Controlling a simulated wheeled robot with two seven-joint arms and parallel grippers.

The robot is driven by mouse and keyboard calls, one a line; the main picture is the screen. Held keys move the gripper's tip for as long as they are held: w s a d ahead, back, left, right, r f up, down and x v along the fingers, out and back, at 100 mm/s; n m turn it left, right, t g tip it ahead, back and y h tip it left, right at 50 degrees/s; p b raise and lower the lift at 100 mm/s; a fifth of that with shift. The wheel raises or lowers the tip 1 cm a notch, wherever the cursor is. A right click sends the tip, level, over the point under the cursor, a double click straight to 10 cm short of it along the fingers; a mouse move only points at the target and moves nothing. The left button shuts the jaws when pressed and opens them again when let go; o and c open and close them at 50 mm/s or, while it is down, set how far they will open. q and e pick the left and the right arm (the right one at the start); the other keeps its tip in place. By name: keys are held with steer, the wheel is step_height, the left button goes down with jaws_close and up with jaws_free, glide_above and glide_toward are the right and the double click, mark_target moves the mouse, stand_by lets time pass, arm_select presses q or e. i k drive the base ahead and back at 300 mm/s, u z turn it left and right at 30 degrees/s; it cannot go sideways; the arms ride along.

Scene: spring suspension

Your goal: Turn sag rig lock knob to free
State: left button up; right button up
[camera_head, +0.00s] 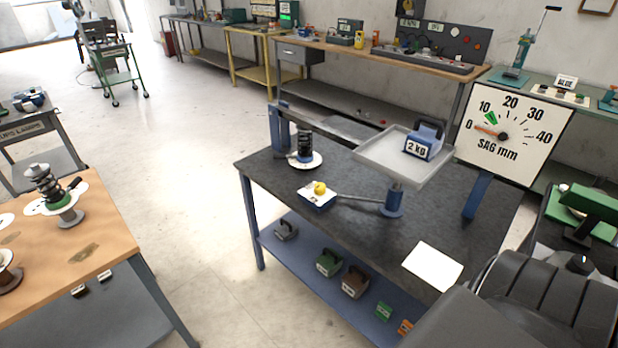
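The sag rig stands on a dark-topped table (290,230) at centre right. A yellow lock knob (320,188) sits on a small blue block with a white label (312,198); the label is too small to read. A dark spring unit (305,145) stands on a white disc beside a blue post. A grey pan (378,155) carries a blue 2 kg weight (423,141). The "SAG mm" dial (512,128) has a red-orange pointer near 0 and a green mark near 10. Neither gripper is in view.
A wooden bench (120,235) with spring units is at the left. A white card (433,265) lies near the rig table's front edge. Several weights, such as a green one (328,262), are on its lower shelf. Dark ribbed bulk fills the lower right. Floor between tables is clear.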

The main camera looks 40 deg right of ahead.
mark_target(319, 188)
steer(key=z, duration=0.35)
steer(key=i, duration=0.65)
steer(key=z, duration=1.1)
steer(key=i, duration=0.5)
steer(key=z, duration=0.6)
